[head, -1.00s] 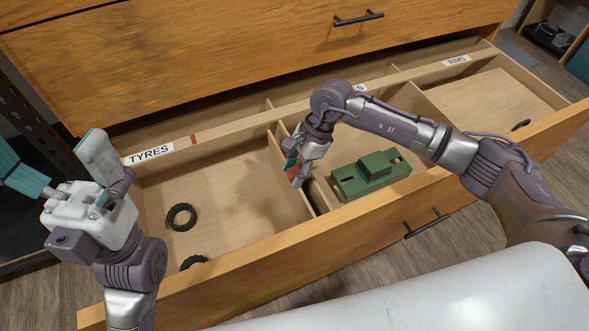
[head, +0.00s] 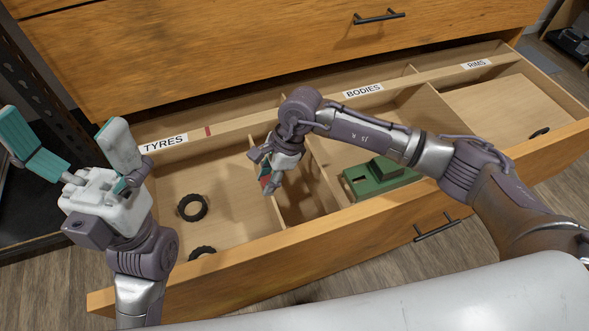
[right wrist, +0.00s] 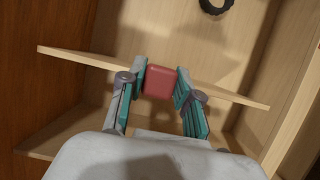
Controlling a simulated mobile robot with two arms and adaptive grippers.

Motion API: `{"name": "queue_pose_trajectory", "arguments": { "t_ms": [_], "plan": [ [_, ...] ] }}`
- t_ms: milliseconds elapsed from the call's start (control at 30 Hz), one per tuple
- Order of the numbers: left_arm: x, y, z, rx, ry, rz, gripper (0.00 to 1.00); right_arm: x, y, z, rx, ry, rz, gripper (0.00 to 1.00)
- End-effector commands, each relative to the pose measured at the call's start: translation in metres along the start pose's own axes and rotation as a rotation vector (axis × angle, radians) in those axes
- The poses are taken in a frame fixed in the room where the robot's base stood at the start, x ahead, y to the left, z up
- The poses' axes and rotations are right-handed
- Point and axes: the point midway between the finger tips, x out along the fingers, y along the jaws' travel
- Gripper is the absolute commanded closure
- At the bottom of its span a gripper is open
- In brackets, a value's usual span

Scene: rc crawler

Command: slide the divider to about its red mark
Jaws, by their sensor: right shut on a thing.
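The divider (right wrist: 225,95) is a thin light wooden board standing across the drawer, with a red block-shaped grip (right wrist: 160,82) on it. My right gripper (head: 267,184) is shut on that red grip, one finger on each side, and hides part of the divider in the head view. The red mark (head: 208,131) is a small stripe on the drawer's rear rail, right of the TYRES label. The divider stands to the right of the mark, with a clear gap between them. My left gripper (head: 68,142) is open and empty at the left, above the drawer's left end.
Two black tyres (head: 192,207) lie in the left compartment, away from the divider. A green body (head: 380,178) lies in the BODIES compartment, and a dark rim (head: 539,132) lies at the far right. The drawer's front wall (head: 330,228) runs along the near side.

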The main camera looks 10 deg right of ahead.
Motion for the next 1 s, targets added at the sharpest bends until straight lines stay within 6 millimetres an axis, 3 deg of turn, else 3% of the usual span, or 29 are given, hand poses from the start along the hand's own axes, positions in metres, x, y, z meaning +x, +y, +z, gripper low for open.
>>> {"name": "queue_pose_trajectory", "arguments": {
  "t_ms": [100, 400, 600, 933, 967, 1000],
  "plan": [
    [-0.003, 0.000, 0.002, 0.000, -0.004, 0.001, 0.00, 0.013, 0.000, 0.033, -0.007, -0.003, 0.001, 1.00],
    [0.003, 0.001, 0.003, 0.004, 0.022, 0.015, 0.00, 0.035, 0.000, 0.084, -0.004, -0.001, 0.000, 1.00],
    [0.006, 0.000, 0.003, 0.005, 0.032, 0.016, 0.00, 0.040, 0.000, 0.096, -0.001, -0.001, 0.000, 1.00],
    [0.006, 0.000, 0.002, 0.005, 0.034, 0.015, 0.00, 0.040, 0.000, 0.096, -0.001, -0.001, 0.000, 1.00],
    [0.006, 0.000, 0.002, 0.005, 0.034, 0.015, 0.00, 0.040, 0.000, 0.096, -0.001, -0.001, 0.000, 0.66],
    [0.006, 0.000, 0.002, 0.005, 0.034, 0.015, 0.00, 0.040, 0.000, 0.096, -0.001, -0.001, 0.000, 0.59]
  ]
}}
